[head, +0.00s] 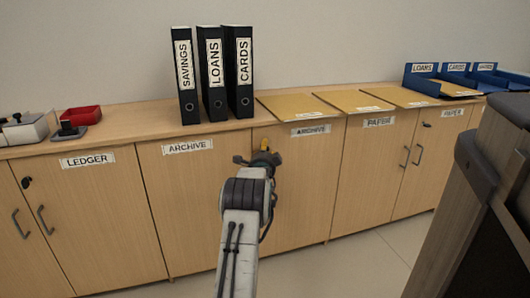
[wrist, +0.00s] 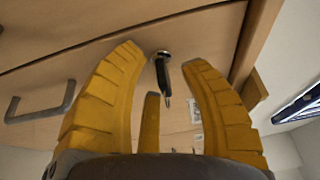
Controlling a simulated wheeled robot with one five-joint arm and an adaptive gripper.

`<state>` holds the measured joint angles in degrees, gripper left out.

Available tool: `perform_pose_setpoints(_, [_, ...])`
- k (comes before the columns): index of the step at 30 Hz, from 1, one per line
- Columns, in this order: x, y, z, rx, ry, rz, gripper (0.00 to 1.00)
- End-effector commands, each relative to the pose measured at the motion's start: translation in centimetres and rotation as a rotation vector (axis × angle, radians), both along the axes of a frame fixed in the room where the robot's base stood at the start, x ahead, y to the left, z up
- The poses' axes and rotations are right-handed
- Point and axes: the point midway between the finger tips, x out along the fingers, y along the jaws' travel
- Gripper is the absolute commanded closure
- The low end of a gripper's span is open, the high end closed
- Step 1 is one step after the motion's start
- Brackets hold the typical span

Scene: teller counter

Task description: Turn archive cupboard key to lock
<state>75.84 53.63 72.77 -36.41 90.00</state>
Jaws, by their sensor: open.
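The archive cupboard has two light wood doors with ARCHIVE labels, a left door (head: 185,215) and a right door (head: 305,190). In the head view my gripper (head: 264,146) is in front of the upper part of these doors, near where they meet, and hides the lock. In the wrist view the key (wrist: 164,80) has a dark grip and sits at a round metal lock. My gripper (wrist: 163,58) is open, with yellow fingers on either side of the key. A gap shows between the key and the side fingers. Whether the lower finger touches it I cannot tell.
Black binders (head: 212,75) stand on the counter above, beside several tan folders (head: 355,102). A grey handle (wrist: 40,103) shows in the wrist view. A dark-topped wooden unit (head: 470,210) stands at the right.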

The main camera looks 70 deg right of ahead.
Motion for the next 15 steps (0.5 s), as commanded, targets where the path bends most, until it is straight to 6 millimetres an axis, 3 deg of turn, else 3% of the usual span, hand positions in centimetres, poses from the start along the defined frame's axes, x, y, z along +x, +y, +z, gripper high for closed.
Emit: perform_pose_setpoints(15, [0.08,-0.31,-0.02,0.001,0.000,0.000,0.60])
